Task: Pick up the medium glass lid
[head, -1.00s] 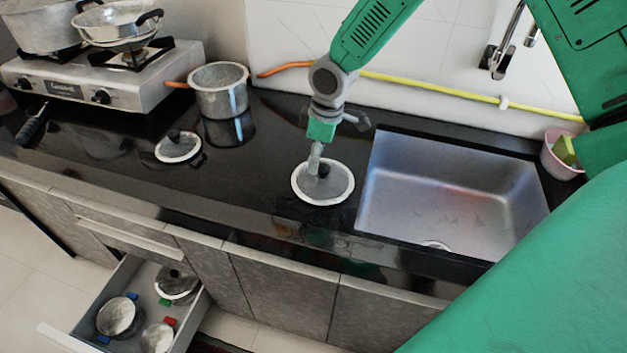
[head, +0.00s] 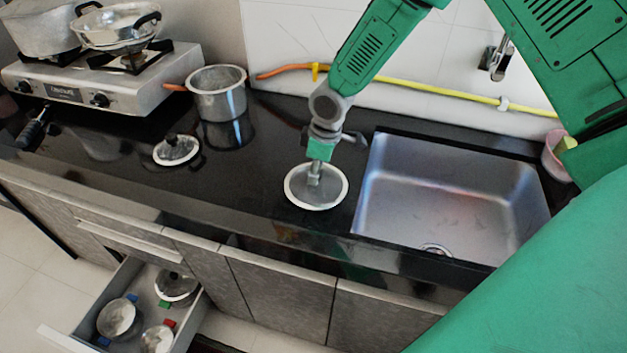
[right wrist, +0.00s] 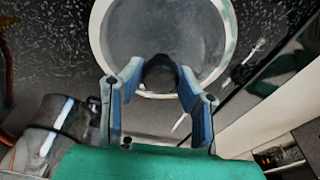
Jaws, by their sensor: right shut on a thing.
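A round glass lid (head: 300,198) with a white rim is at the counter beside the sink. My right gripper (head: 315,178) comes down onto its middle and is shut on its dark knob. The right wrist view shows the knob (right wrist: 160,72) between the two fingers of my right gripper (right wrist: 160,92), with the lid's glass (right wrist: 160,30) beyond. Whether the lid touches the counter is hard to tell. A second, smaller-looking lid (head: 177,151) with a dark knob lies on the counter to the left. My left gripper is not in view.
A steel pot (head: 217,95) stands at the back, right of the stove (head: 105,85). The sink (head: 450,190) is right of the held lid. An open drawer (head: 100,295) below holds several pots and lids. Dark counter (head: 245,165) between the lids is clear.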

